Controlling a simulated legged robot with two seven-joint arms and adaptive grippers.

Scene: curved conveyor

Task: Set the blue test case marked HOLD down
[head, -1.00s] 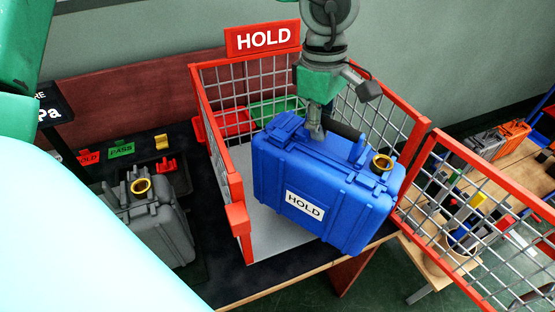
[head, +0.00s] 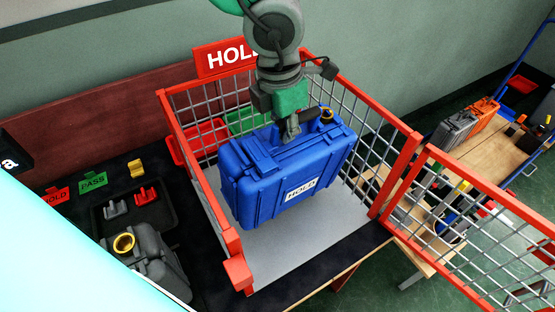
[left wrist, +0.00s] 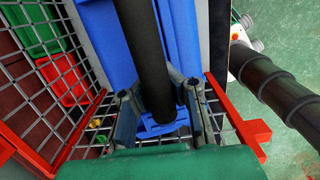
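The blue test case (head: 262,186) carries a white HOLD label (head: 301,190) on its front and hangs nearly upright. My left gripper (head: 288,134) is shut on the case's dark handle, which also shows as a black bar in the left wrist view (left wrist: 144,55) between the fingers (left wrist: 160,110). The case is within the red-framed mesh cage (head: 228,228), over its grey floor (head: 310,250). I cannot tell whether its underside touches that floor. The red HOLD sign (head: 222,60) stands at the cage's back, partly hidden by my arm. My right gripper is not in view.
The mesh gate (head: 480,220) stands open to the right. A dark grey case (head: 150,260) stands left of the cage. Free floor shows in front of the blue case.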

